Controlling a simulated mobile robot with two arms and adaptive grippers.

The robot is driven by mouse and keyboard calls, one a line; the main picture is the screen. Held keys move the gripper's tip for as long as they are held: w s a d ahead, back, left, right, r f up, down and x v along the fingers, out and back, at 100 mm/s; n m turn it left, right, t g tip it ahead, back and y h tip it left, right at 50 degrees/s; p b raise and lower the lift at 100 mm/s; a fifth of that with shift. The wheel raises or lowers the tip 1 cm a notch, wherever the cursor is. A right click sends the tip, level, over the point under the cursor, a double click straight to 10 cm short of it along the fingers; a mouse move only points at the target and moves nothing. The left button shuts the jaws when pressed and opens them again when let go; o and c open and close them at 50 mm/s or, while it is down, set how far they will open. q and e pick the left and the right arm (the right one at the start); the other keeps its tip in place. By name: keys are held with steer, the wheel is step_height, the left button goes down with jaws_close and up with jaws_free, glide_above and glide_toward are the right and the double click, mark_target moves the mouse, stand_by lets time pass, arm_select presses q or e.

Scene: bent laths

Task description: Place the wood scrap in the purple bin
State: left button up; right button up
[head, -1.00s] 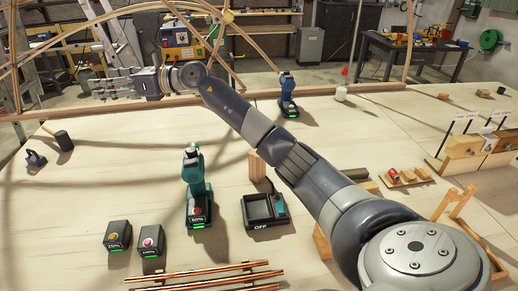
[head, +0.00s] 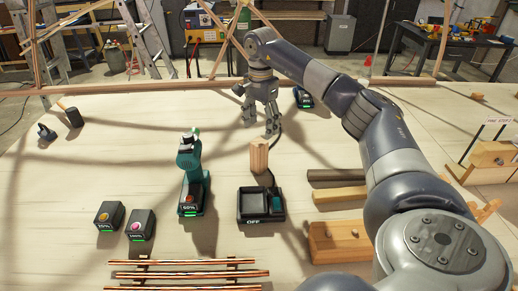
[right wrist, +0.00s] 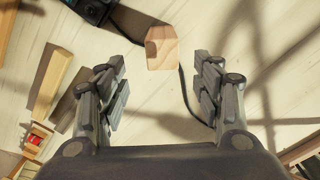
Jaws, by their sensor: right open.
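A short wooden block (head: 259,156), which looks like the wood scrap, stands upright on the pale workbench just behind the black charger. My right gripper (head: 260,124) points down above the bench, just beyond the block, open and empty. In the right wrist view the block (right wrist: 161,48) shows its end grain at the top, ahead of the gap between the spread fingers (right wrist: 160,72), with neither finger touching it. No purple bin shows in either view. My left gripper is not in view.
The charger (head: 262,204) stands right in front of the block. A green drill (head: 190,175) stands to its left, and two battery packs (head: 110,215) lie further left. Wooden pieces (head: 340,194) lie to the right. Copper rods (head: 188,272) lie in front.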

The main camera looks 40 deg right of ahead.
mark_target(259, 142)
step_height(259, 142, down, 2)
steer(key=f, duration=0.1)
steer(key=f+p, duration=0.1)
steer(key=f, duration=0.1)
steer(key=f+p, duration=0.1)
steer(key=shift+w+a+f, duration=0.1)
steer(key=shift+a+f, duration=0.2)
steer(key=shift+f, duration=0.1)
steer(key=shift+d+f, duration=0.1)
steer(key=shift+f, duration=0.25)
steer(key=shift+c, duration=0.6)
jaws_close()
